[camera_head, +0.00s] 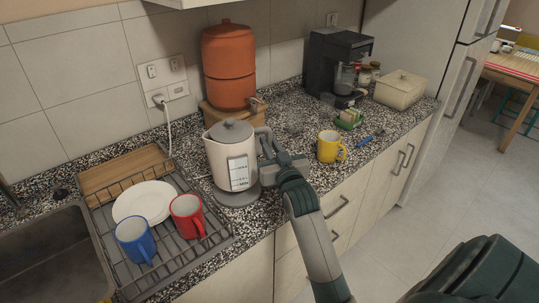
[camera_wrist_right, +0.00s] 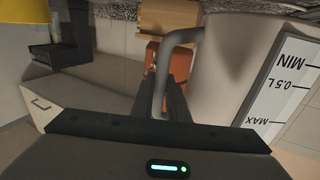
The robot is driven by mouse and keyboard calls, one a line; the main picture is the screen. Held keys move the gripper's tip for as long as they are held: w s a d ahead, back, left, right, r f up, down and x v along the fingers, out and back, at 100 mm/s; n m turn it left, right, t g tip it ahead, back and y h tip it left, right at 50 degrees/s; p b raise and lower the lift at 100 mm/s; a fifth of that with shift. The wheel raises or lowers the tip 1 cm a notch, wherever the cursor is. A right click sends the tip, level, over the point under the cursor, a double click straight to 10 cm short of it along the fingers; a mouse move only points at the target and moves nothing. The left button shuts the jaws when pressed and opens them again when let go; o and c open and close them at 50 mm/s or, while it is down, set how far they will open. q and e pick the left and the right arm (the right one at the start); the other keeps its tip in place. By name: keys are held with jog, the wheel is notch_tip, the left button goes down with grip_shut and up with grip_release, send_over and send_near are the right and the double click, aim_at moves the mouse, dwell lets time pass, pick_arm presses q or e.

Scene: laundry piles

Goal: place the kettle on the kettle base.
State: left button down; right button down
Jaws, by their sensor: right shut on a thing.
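The cream kettle (camera_head: 231,158) with a grey lid and level window stands upright on the counter's left half. Its grey round base (camera_head: 238,198) shows directly beneath it; I cannot tell whether the two touch or a small gap remains. My right gripper (camera_head: 270,152) is shut on the kettle's handle, on the kettle's right side. In the right wrist view, which is upside down, the grey handle (camera_wrist_right: 164,75) runs by the dark fingers, beside the kettle body (camera_wrist_right: 232,60). My left gripper is not in view.
A dish rack (camera_head: 215,240) with a plate, red mug and blue mug is left of the kettle, by the sink (camera_head: 50,265). An orange dispenser (camera_head: 229,65) stands behind on a wooden stand. A yellow mug (camera_head: 330,147), sponges and a coffee machine (camera_head: 335,65) are to the right.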

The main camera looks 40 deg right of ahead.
notch_tip(320, 180, down, 2)
jog(key=shift+f+p, duration=0.25)
jog(key=shift+p, duration=0.2)
jog(key=shift+f, duration=0.6)
jog(key=c, duration=2.2)
grip_release()
jog(key=shift+f, duration=0.25)
jog(key=o, duration=0.5)
jog(key=shift+c, duration=0.2)
jog(key=shift+s, duration=0.1)
jog(key=shift+r, duration=0.1)
jog(key=b+v, duration=0.2)
jog(key=v, duration=1)
jog(key=shift+b, duration=0.35)
